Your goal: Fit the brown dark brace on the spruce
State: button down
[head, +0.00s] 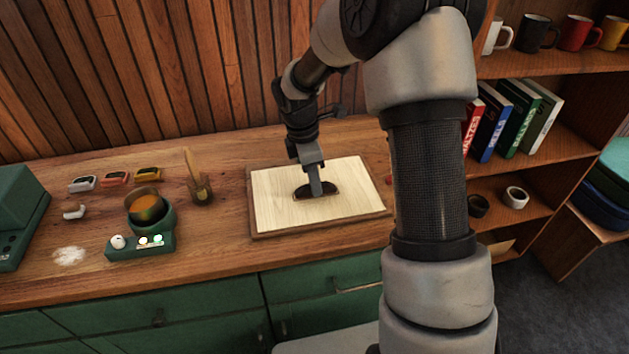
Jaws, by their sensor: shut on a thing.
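The spruce (275,190) is a pale wooden sheet lying flat on a darker board (320,226) on the counter. My gripper (316,190) points down over the middle of the spruce. It is shut on a small dark brown piece, the brown dark brace (301,193), at the spruce's middle. A lighter brown edge shows along the piece's lower side. The fingers hide part of the brace. I cannot tell whether it touches the spruce or is just above it.
Left of the board stand a brush in a holder (200,188) and a green glue pot (147,211) with orange contents. Small clamps (115,179) and white powder (69,256) lie further left. Shelves with books (512,120) and mugs (538,32) stand at the right. The counter's front edge is close below the board.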

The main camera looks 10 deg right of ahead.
dwell(0.4)
jog(key=c, duration=1.4)
grip_release()
jog(key=shift+o, duration=0.2)
jog(key=shift+r, duration=0.1)
jog(key=shift+r+p, duration=3.1)
jog(key=shift+r, duration=0.35)
